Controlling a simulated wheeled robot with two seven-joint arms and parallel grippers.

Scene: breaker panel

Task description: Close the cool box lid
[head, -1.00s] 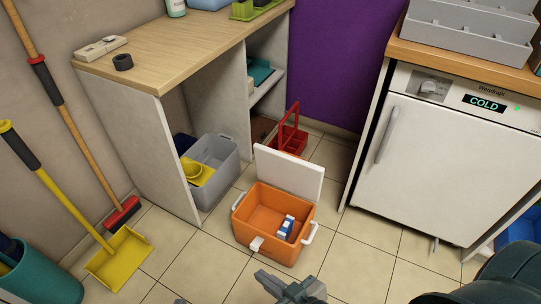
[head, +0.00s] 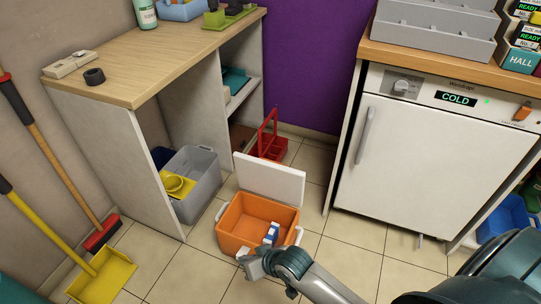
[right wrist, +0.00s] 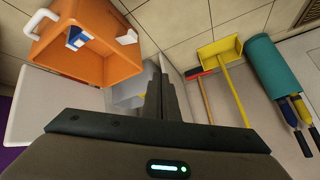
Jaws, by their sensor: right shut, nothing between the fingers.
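The orange cool box (head: 238,232) stands on the tiled floor. Its white lid (head: 270,178) is open, standing up at the back edge. A blue-and-white item (head: 271,234) lies inside. My right gripper (head: 250,268) is low at the front of the box, by its front edge; I cannot tell whether it touches. In the right wrist view, the shut, empty fingers (right wrist: 162,92) point past the box (right wrist: 95,52), with the white lid (right wrist: 38,100) at the left. My left gripper is not in view.
A grey crate (head: 207,185) with yellow things stands left of the box under the wooden counter (head: 150,58). A red caddy (head: 270,147) is behind the lid. A white fridge (head: 430,165) is at the right. A yellow dustpan (head: 103,277) lies at the left. Floor between box and fridge is clear.

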